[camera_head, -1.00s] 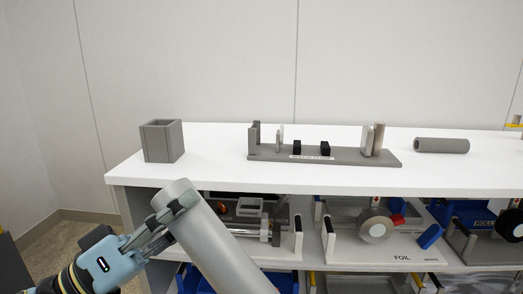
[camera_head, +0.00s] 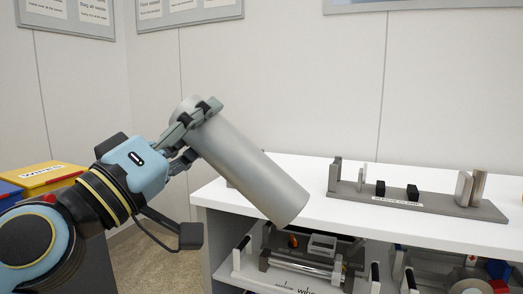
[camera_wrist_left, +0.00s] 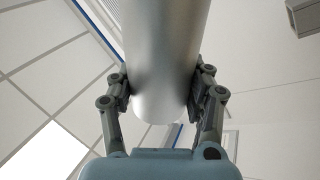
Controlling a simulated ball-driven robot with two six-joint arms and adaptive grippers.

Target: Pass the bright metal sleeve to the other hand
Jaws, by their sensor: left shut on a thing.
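The bright metal sleeve (camera_head: 243,163) is a plain silver cylinder, held tilted in the air in the head view, its lower end toward the right in front of the white bench. My left gripper (camera_head: 198,122) is shut on it near its upper left end. In the left wrist view the sleeve (camera_wrist_left: 164,50) runs between the two fingers of my left gripper (camera_wrist_left: 165,92), which press on its sides. My right gripper is in neither view.
A white bench (camera_head: 315,196) stands at the right, with a grey fixture (camera_head: 430,201) carrying upright plates and black blocks on top. Shelves below hold a tray with a metal rod (camera_head: 305,265). Yellow and blue bins (camera_head: 45,178) stand at the left. The wall behind is bare apart from posters.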

